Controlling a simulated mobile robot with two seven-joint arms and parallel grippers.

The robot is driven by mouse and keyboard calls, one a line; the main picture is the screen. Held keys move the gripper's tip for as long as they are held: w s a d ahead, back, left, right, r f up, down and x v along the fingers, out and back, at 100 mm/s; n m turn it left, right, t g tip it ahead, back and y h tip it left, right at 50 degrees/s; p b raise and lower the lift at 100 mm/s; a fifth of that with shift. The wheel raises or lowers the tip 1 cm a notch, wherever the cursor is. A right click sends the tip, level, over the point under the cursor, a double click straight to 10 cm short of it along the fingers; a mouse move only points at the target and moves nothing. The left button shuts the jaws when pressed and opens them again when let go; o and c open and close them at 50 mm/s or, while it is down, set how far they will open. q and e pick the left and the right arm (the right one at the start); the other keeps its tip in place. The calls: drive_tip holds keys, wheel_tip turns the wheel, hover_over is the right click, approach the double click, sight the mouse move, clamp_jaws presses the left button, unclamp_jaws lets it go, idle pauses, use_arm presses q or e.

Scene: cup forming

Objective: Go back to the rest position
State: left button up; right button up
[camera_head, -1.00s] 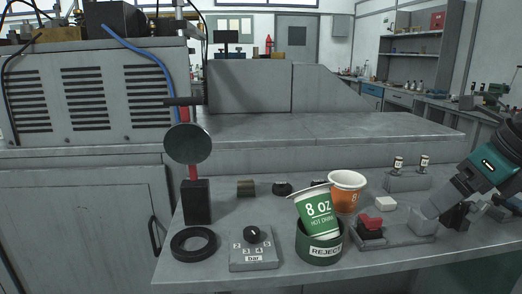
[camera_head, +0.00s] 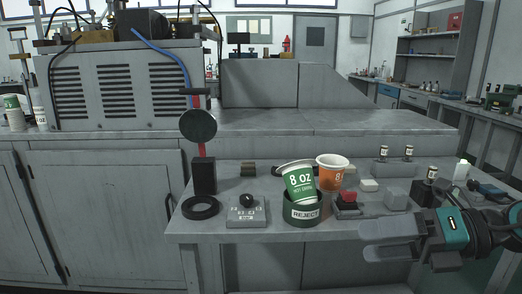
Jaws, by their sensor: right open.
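My right gripper (camera_head: 388,239) is at the lower right of the head view, in front of the workbench's front edge, with its fingers pointing left. It is open and holds nothing that I can see. A green 8 OZ cup (camera_head: 299,182) leans tilted in the dark green REJECT bin (camera_head: 301,218). An orange cup (camera_head: 331,175) stands upright just behind it to the right. The gripper is apart from the cups and the bin, to their lower right. My left gripper is not in view.
The workbench (camera_head: 262,237) holds a dial box (camera_head: 246,213), a black ring (camera_head: 201,208), a red-button device (camera_head: 347,200), a black disc on a stand (camera_head: 198,126) and small labelled bottles (camera_head: 408,152). A grey machine (camera_head: 125,85) stands behind at left. White-and-green cups (camera_head: 14,113) stand at far left.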

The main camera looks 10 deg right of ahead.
drive_tip(key=w+f+m+t+h, duration=0.25)
drive_tip(key=f+m+t, duration=0.35)
drive_tip(key=m, duration=0.6)
drive_tip(key=w+f+m+t+h, duration=0.1)
drive_tip(key=f+m+t+h, duration=0.45)
drive_tip(key=m, duration=0.75)
drive_tip(key=s+a+f+m+g+h, duration=0.1)
drive_tip(key=s+a+f+m+g, duration=0.3)
drive_tip(key=f, duration=0.5)
drive_tip(key=s+a+f+m+g+h, duration=0.15)
drive_tip(key=s+a+f+m, duration=0.35)
drive_tip(key=f, duration=0.5)
use_arm(q)
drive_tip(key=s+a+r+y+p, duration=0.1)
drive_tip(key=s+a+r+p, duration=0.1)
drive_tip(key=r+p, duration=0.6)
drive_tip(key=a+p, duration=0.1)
drive_tip(key=p, duration=0.4)
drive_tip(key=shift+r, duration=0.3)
use_arm(e)
drive_tip(key=s+d+r+m+g, duration=0.1)
drive_tip(key=s+d+r, duration=0.2)
drive_tip(key=r, duration=0.5)
drive_tip(key=shift+d+r+h, duration=0.25)
drive_tip(key=shift+r+h, duration=0.1)
drive_tip(key=shift+h, duration=0.1)
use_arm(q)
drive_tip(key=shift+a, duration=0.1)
